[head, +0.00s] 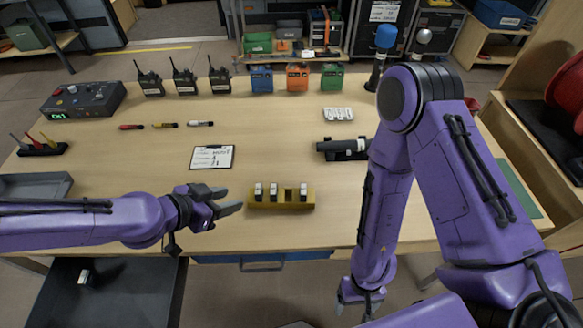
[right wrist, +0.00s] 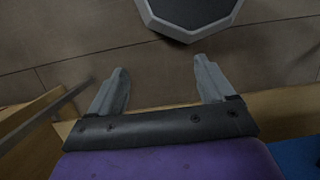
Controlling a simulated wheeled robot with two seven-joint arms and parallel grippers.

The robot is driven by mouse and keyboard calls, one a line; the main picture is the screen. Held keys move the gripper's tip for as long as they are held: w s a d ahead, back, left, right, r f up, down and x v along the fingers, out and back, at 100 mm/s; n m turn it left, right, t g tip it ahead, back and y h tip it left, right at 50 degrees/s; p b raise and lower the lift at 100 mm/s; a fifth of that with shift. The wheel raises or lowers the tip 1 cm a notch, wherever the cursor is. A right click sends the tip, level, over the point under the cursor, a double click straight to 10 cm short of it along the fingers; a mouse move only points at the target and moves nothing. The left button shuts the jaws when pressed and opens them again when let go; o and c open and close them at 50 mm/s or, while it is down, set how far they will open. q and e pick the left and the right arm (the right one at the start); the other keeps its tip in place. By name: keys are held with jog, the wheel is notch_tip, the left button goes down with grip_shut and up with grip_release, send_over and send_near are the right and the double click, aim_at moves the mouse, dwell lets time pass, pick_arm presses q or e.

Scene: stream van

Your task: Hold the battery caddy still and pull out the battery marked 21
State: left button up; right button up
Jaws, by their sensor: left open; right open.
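The yellow battery caddy (head: 282,206) stands near the front edge of the table. Several pale-topped slots show in a row: two batteries at its left, one battery (head: 303,192) at its right end, and a darker, seemingly empty slot between. The markings are too small to read, so I cannot tell which battery is 21. My left gripper (head: 229,199) is open and empty just left of the caddy, not visibly touching it. My right gripper (head: 358,302) hangs low in front of the table; in the right wrist view it (right wrist: 160,68) is open and empty above the floor.
A clipboard (head: 213,157) lies behind the caddy. A black cylindrical device (head: 343,148) lies on a stand to the right. Radios, coloured boxes and a control box (head: 84,99) stand farther back. A dark open drawer (head: 110,290) lies below my left arm.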

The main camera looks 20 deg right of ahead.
notch_tip(320, 180, up, 4)
jog(key=s+a+n+g+y, duration=0.1)
jog(key=s+a+n+g, duration=0.1)
jog(key=a+n+g, duration=0.1)
jog(key=w+a+r, duration=0.1)
jog(key=w+r, duration=0.3)
jog(key=w, duration=0.1)
jog(key=w+a+r+n+t, duration=0.1)
jog(key=w+a+r, duration=0.1)
jog(key=w+r, duration=0.3)
jog(key=w+a+r+n+t+y, duration=0.1)
jog(key=w+r, duration=0.3)
jog(key=w, duration=0.3)
jog(key=shift+a+r, duration=0.15)
jog(key=shift+a, duration=0.15)
jog(key=w+a+r+n+t+h, duration=0.1)
jog(key=w+r+n+t, duration=0.1)
jog(key=w+r+n, duration=0.45)
jog(key=n+t+h, duration=0.2)
jog(key=n, duration=0.4)
send_near(281, 198)
jog(key=d, duration=0.3)
notch_tip(281, 198, down, 10)
jog(key=shift+w+r, duration=0.15)
